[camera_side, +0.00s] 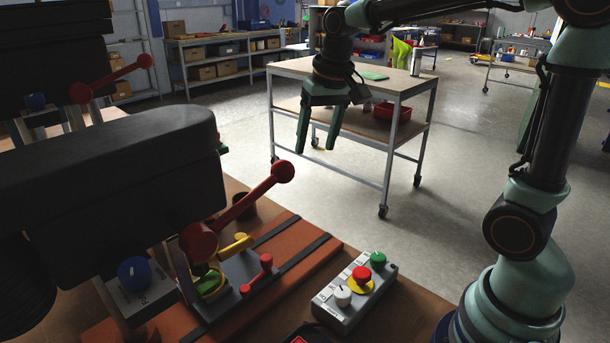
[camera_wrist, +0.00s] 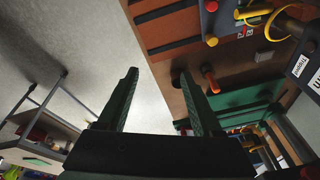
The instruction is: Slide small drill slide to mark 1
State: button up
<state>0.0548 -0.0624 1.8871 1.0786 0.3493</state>
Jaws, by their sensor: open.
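My gripper (camera_side: 317,148) hangs fingers-down in the side view, open and empty, in the air beyond the bench. Its spread fingers also show in the wrist view (camera_wrist: 158,76). A drill slide (camera_side: 238,285) sits on an orange base (camera_side: 296,246) with dark rails, under the black drill machine. It carries yellow and red handles and is well below and left of my gripper. The orange base also shows in the wrist view (camera_wrist: 178,28). I cannot read a mark 1 or tell which slide is the small drill's. The machine hides part of the slide.
A red-knobbed lever (camera_side: 250,202) rises above the slide. A grey control box (camera_side: 335,312) with a white knob and red and green buttons stands right of the base. A second red-knobbed lever (camera_side: 112,77) is at the upper left. A wheeled table (camera_side: 300,70) stands behind my gripper.

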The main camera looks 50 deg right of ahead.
jog(key=s+a+n+t, duration=0.2)
jog(key=s+n, duration=0.2)
jog(key=s, duration=0.6)
jog(key=shift+f, duration=0.25)
jog(key=shift+s+a+f+n+t, duration=0.1)
jog(key=shift+s+f+n+t, duration=0.25)
jog(key=shift+s, duration=0.25)
dwell(1.3)
